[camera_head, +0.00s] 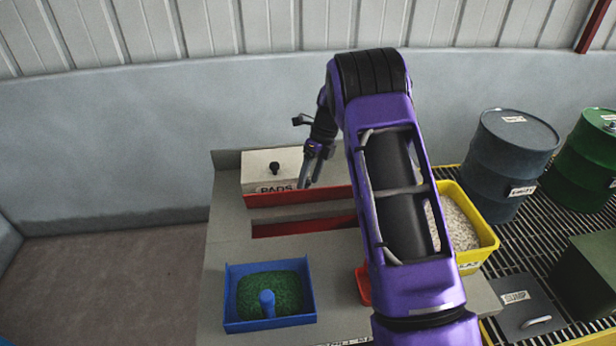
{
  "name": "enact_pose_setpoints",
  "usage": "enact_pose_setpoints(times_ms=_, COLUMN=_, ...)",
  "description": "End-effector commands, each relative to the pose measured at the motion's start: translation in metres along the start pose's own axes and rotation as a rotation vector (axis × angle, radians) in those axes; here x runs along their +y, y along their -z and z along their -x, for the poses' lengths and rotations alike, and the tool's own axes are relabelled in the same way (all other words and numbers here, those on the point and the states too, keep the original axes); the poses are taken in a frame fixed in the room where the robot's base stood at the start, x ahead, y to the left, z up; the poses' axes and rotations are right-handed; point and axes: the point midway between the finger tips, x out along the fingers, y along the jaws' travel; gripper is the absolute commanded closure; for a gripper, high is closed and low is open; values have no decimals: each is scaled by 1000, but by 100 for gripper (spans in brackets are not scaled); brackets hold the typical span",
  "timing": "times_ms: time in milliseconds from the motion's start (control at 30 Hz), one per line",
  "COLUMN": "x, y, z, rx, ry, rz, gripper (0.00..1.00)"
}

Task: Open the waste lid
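No lid marked as waste can be read in this view. A red panel (290,197) stands along the bench in front of the white PADS box. A red-edged opening (290,228) lies just in front of the panel; I cannot tell if the panel is its lid. My gripper (310,183) points down near the right end of the PADS box, close to the panel's upper edge. Its fingers are small and seen at an angle, so I cannot tell if they are apart or touch anything. My purple arm hides the bench to the right.
The PADS box (260,170) has a black knob on top. A blue tray (232,300) of green granules holds a blue post. A yellow bin (480,255) of pale granules, a grey drum (508,160), a green drum (592,155) and a SUMP cover (525,310) stand right.

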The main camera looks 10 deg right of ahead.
Motion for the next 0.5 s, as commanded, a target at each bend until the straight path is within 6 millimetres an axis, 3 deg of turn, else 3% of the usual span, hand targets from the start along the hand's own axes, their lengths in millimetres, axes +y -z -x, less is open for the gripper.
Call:
enact_pose_setpoints(times_ms=267, x=2, y=-3, z=6, rx=-4, ry=-2, rz=4, gripper=34)
enact_pose_setpoints(times_ms=500, x=1, y=-3, z=48, rx=-6, ry=1, rz=4, gripper=34)
